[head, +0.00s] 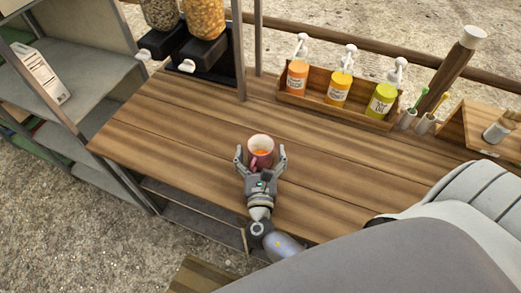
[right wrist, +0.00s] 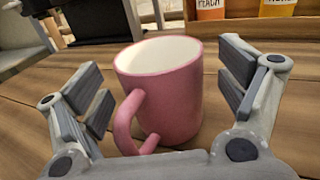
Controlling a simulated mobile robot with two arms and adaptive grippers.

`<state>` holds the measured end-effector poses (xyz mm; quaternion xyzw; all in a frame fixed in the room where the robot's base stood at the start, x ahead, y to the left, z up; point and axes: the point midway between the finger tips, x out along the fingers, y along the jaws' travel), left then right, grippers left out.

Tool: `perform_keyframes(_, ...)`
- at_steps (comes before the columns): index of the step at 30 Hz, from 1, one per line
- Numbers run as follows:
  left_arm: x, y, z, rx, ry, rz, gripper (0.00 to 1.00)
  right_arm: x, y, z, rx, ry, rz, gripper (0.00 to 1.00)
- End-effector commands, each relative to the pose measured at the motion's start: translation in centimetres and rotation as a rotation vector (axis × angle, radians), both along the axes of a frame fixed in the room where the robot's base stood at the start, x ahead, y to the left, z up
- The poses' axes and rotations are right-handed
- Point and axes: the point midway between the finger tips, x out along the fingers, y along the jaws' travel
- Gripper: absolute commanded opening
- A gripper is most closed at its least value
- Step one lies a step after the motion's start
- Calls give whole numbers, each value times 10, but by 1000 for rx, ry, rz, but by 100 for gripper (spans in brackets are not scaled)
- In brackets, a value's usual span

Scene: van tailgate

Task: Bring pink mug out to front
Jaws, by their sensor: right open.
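My right gripper (head: 261,155) is open, with one finger on each side of the mug. In the right wrist view a gap shows between the mug and the fingers of the gripper (right wrist: 163,88). My left gripper is not in view.
A wooden rack (head: 325,108) with several pump bottles stands at the back of the counter. Dispensers (head: 203,18) stand at the back left. Cups with brushes (head: 424,122) stand at the right. A shelf unit (head: 95,68) is at the left. The counter around the mug is clear.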

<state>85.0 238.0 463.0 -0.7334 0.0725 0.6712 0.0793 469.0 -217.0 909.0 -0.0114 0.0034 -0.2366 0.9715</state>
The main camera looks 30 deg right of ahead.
Motion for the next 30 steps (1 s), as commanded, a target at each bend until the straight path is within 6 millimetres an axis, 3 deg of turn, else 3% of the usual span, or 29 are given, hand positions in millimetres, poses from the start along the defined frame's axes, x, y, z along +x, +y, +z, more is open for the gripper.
perform_keyframes(9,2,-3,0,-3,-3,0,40,-59,31,-1,1,4,1,91)
perform_keyframes(15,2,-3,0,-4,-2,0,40,-87,45,-1,1,3,0,91)
perform_keyframes(21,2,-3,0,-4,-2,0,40,-98,51,0,1,0,-1,91)
perform_keyframes(30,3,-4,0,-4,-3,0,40,-99,51,0,2,1,0,91)
